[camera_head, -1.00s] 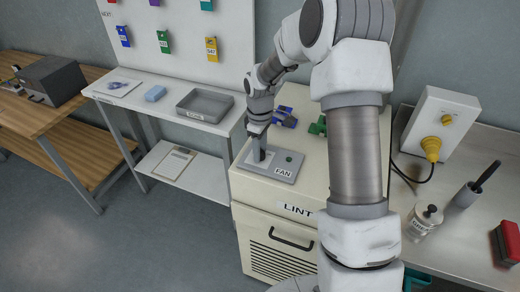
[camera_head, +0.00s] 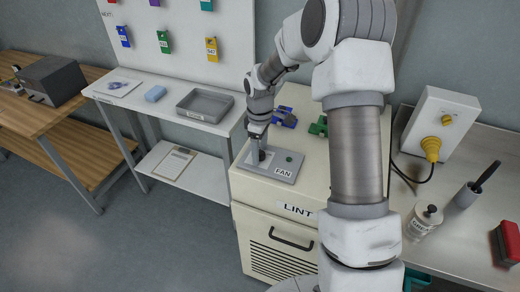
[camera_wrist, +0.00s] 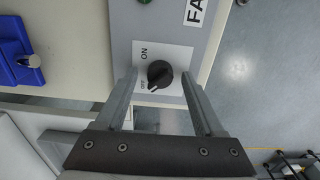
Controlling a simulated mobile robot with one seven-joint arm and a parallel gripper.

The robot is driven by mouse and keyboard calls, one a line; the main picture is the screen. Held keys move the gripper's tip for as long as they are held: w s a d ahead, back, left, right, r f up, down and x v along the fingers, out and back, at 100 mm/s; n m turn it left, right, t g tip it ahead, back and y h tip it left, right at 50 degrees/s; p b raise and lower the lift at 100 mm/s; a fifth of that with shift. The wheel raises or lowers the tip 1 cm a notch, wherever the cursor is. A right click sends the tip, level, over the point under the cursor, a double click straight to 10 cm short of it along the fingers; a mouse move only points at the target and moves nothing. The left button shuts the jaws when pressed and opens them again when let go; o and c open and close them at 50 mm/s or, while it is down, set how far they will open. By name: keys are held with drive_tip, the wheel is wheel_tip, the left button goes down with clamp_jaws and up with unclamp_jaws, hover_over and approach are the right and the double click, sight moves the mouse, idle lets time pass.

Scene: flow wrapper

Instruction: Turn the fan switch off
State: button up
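The fan switch is a black rotary knob (camera_wrist: 160,73) on a white label with ON and OFF marks, on a grey panel (camera_head: 272,174) marked FAN. Its pale pointer mark appears turned toward OFF. In the head view the knob shows as a dark spot (camera_head: 262,156) below my gripper (camera_head: 257,142). In the wrist view my gripper (camera_wrist: 160,76) is open, its two fingers to either side of the knob with gaps between. The fingertips seem above the knob, not closed on it. A green lamp (camera_head: 289,159) on the panel looks dark.
The panel sits on a cream cabinet (camera_head: 257,206) marked LINT. Blue (camera_head: 284,117) and green (camera_head: 318,127) items stand behind it. A grey tray (camera_head: 205,105) lies on the table to the left. A box with a yellow plug (camera_head: 431,148) is right.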

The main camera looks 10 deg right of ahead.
wheel_tip(320, 180, up, 18)
drive_tip(key=shift+f, duration=0.25)
idle(0.3)
drive_tip(key=s+r+m+t, duration=0.2)
drive_tip(key=s+r+m, duration=0.3)
drive_tip(key=s+r, duration=0.5)
drive_tip(key=s+f+m+t, duration=0.3)
drive_tip(key=s+m, duration=0.3)
drive_tip(key=s, duration=1.1)
drive_tip(key=shift+s+a+f+t, duration=0.15)
drive_tip(key=shift+s+a+t, duration=0.05)
drive_tip(key=shift+a+t, duration=0.1)
